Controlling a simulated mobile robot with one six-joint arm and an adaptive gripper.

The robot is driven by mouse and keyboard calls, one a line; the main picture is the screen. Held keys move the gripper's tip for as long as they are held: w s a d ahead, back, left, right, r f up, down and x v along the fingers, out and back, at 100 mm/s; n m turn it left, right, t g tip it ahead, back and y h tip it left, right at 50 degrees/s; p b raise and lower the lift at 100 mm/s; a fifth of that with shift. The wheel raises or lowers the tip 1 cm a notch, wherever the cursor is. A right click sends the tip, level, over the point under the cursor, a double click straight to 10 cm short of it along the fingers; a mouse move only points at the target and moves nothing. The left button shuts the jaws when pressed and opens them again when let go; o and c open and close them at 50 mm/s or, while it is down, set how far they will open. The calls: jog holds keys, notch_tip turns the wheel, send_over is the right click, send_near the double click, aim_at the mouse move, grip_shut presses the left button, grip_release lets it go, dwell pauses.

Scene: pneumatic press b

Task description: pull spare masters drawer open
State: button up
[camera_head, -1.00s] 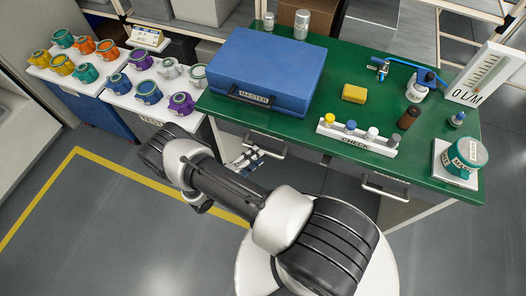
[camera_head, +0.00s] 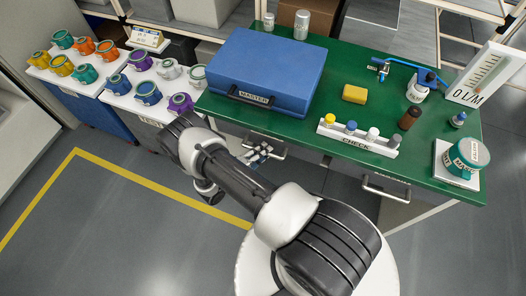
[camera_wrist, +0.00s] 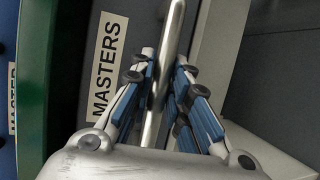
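The spare masters drawer (camera_wrist: 142,25) has a grey front with a white "MASTERS" label (camera_wrist: 106,70) and appears closed. Its metal bar handle (camera_wrist: 176,22) runs down the wrist view between the two fingers of my gripper (camera_wrist: 166,72). The fingers stand on either side of the bar, with narrow gaps seeming to show, so they look open around it. In the head view, my gripper (camera_head: 258,154) is at the drawer handle (camera_head: 280,154) under the green bench's front edge. My arm hides part of the drawer front there.
A second drawer handle (camera_head: 385,190) sits to the right. Coloured cups stand on white-topped units at left. The floor before the bench is free.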

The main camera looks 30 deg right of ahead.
grip_shut()
dwell(0.3)
